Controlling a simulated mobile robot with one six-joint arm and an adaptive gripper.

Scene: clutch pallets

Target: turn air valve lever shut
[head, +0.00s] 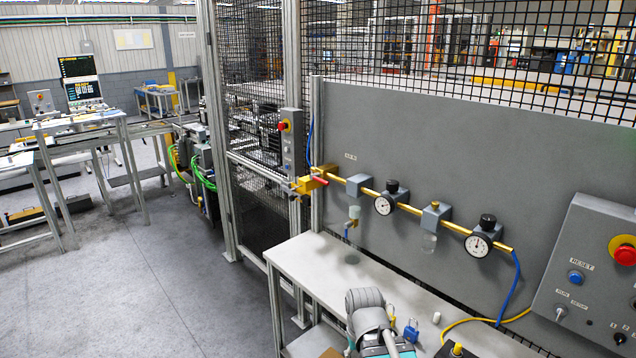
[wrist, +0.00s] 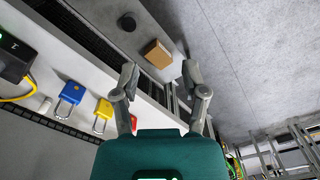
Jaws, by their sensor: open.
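The air valve (head: 308,184) is a yellow fitting at the left end of a brass pipe on the grey panel. The lever's exact setting is too small to tell. In the wrist view my gripper (wrist: 160,75) is open and empty, with its two fingers apart above the bench area. The valve and lever do not show in the wrist view. My arm shows at the bottom of the head view, well below and right of the valve.
A white bench (head: 325,262) stands below the panel. Blue (wrist: 72,92), yellow (wrist: 102,114) and red (wrist: 133,122) padlocks and a brown block (wrist: 157,53) are near my gripper. Gauges (head: 383,205) line the brass pipe (head: 408,208). A control box (head: 590,270) is at right. Floor (head: 150,270) at left is clear.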

